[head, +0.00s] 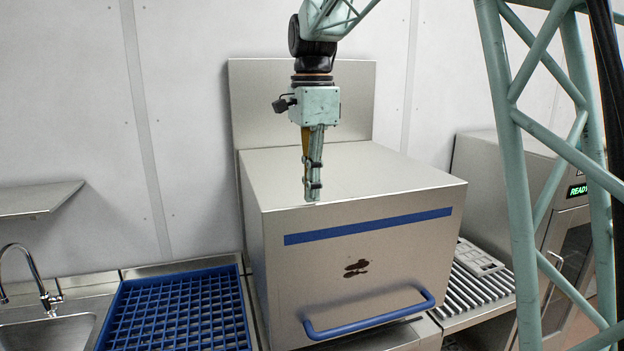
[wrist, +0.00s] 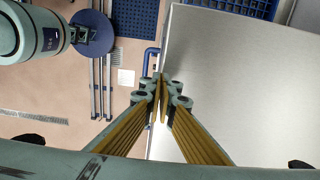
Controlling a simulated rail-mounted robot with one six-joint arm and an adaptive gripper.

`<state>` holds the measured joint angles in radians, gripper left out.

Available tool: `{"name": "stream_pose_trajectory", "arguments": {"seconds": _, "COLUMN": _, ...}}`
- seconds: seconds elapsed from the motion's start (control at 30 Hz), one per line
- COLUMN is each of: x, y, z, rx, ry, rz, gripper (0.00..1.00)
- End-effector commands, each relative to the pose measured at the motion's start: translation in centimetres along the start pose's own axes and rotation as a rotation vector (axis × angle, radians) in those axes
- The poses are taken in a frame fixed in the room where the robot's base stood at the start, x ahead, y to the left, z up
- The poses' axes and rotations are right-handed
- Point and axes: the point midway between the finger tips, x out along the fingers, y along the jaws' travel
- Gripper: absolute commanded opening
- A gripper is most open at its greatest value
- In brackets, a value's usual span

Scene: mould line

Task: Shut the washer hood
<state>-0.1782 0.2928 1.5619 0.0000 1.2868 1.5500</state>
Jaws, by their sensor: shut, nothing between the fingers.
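The washer hood (head: 300,240) is a large steel box with a blue stripe across its front and a dark stain below it. Its blue bar handle (head: 370,318) is low on the front face. The hood appears down at counter level, though its lower left front is cut off by the frame. My gripper (head: 313,192) points straight down with its fingers shut and empty, by the hood's top front edge. I cannot tell whether it touches. In the wrist view, the fingertips (wrist: 163,92) overlap the hood's edge, with the pale hood top (wrist: 240,90) to the right and part of the blue handle (wrist: 150,58) beyond.
A blue grid rack (head: 175,315) lies left of the hood, beside a sink with a tap (head: 45,295). A steel back panel (head: 350,100) rises behind the hood. At right are a roller track (head: 475,290) and a machine with a green "READY" display (head: 577,190).

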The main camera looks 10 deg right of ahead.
Motion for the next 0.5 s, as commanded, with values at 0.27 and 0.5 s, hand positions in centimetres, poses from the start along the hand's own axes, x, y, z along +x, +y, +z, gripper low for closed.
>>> {"name": "stream_pose_trajectory", "arguments": {"seconds": 0.27, "x": 0.55, "y": -0.01, "z": 0.0, "rx": 0.0, "ry": 0.0, "rz": 0.0, "gripper": 0.0}}
{"name": "stream_pose_trajectory", "arguments": {"seconds": 0.5, "x": 0.58, "y": -0.01, "z": 0.0, "rx": 0.0, "ry": 0.0, "rz": 0.0, "gripper": 0.0}}
